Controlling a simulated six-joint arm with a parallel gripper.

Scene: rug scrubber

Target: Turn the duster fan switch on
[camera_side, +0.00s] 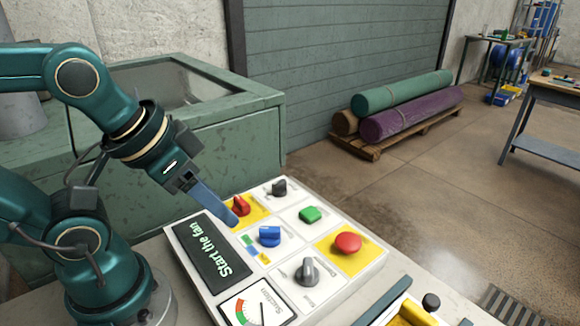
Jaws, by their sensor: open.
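A white control panel (187,235) lies on the bench in front of my arm. Its dark display (212,252) reads "Start the fan". A red switch (241,206) stands on a yellow square at the panel's back left. A blue switch (269,236), a green button (310,214), a dark knob (279,188), a grey knob (306,271) and a red mushroom button (347,242) share the panel. Their small labels are too small to read, so I cannot tell which is the duster fan switch. My gripper (230,217) is open, its blue fingers pointing down close beside the red switch; contact is unclear.
A gauge (258,303) marked Suction is at the panel's front. A green machine housing (235,140) stands behind the panel. A yellow part and a black knob (431,301) are at the front right. Rolled rugs (402,92) lie on a pallet far back.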

